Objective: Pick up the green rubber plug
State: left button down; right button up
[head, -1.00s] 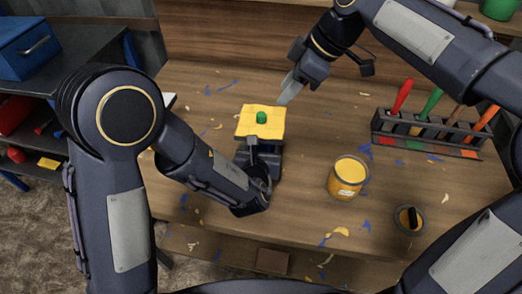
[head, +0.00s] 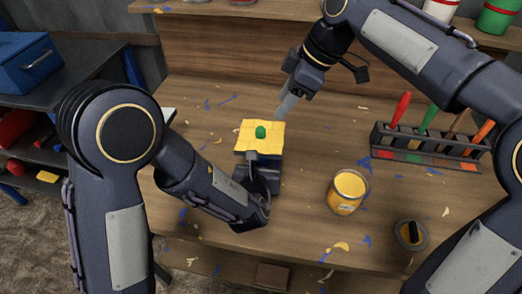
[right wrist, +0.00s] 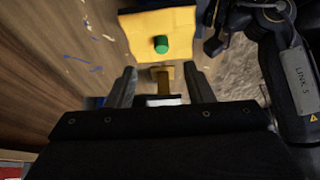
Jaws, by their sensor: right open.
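The green rubber plug (head: 260,132) is a small green cylinder on top of a yellow, cloth-like piece (head: 246,148) on the workbench. It also shows in the right wrist view (right wrist: 160,44), ahead of and between the lines of the fingers. My right gripper (head: 284,108) is open and empty, just beyond and to the right of the yellow piece. Its two spread fingers show in the right wrist view (right wrist: 161,88), apart from the plug. My left gripper (head: 254,168) is at the near side of the yellow piece; its jaws are too hidden to judge.
A rack (head: 430,152) of colour-handled tools is at the right. Chips litter the wooden bench (head: 310,235). A shelf with cans (head: 497,17) is behind.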

notch_tip(320, 180, up, 3)
jog(key=w+a+h, duration=0.1)
jog(key=a+h, duration=0.2)
send_over(261, 129)
jog(key=d, duration=0.1)
jog(key=shift+g, duration=0.4)
jog(key=f, duration=0.6)
jog(key=shift+w, duration=0.35)
jog(key=shift+s+a+f, duration=0.1)
jog(key=shift+a+f, duration=0.05)
jog(key=shift+f, duration=0.7)
jog(key=shift+s+a+f, duration=0.1)
jog(key=shift+f, duration=0.75)
jog(key=shift+s+a+f, duration=0.1)
jog(key=shift+a+f, duration=0.05)
jog(key=shift+f, duration=0.7)
grip_shut()
